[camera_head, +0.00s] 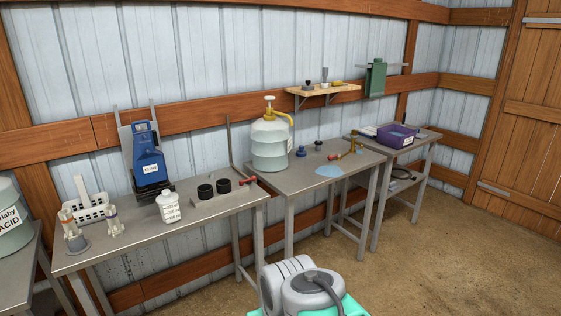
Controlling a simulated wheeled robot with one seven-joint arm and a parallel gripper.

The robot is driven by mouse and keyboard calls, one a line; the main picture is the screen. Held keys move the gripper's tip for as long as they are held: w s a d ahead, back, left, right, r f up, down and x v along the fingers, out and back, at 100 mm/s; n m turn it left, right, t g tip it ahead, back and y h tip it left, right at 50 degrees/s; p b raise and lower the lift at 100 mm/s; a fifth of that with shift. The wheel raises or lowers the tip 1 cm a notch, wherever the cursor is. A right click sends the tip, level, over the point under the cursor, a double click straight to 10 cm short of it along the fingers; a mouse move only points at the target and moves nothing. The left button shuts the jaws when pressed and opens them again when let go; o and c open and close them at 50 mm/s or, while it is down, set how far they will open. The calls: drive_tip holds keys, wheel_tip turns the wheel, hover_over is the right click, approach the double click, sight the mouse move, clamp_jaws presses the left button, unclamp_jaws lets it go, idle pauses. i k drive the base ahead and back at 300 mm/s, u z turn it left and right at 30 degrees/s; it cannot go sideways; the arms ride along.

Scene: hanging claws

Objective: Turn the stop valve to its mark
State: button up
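A small red-handled fitting (247,181) is at the right end of a grey block (225,200) on the left bench, near a thin upright pipe. A brass tap-like fitting (352,147) stands on the middle bench, with a red part low on its left. I cannot tell for sure which of these is the stop valve, and no mark can be made out at this size. My gripper is not in view. Only rounded grey and white parts of my own arm show at the bottom centre, in front of the benches and clear of both fittings.
The left bench (100,256) also holds a blue device (149,160), a white bottle (168,208) and a white rack (92,208). A large pump sprayer (270,143) stands on the middle bench (295,180). A purple box (397,136) is farther right. The floor at right is clear.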

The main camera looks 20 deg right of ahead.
sight(331, 157)
drive_tip(key=z, duration=0.6)
drive_tip(key=i, duration=0.5)
drive_tip(key=z, duration=0.95)
drive_tip(key=i, duration=1.7)
drive_tip(key=u, duration=1.1)
drive_tip(key=i, duration=0.65)
drive_tip(key=u, duration=0.85)
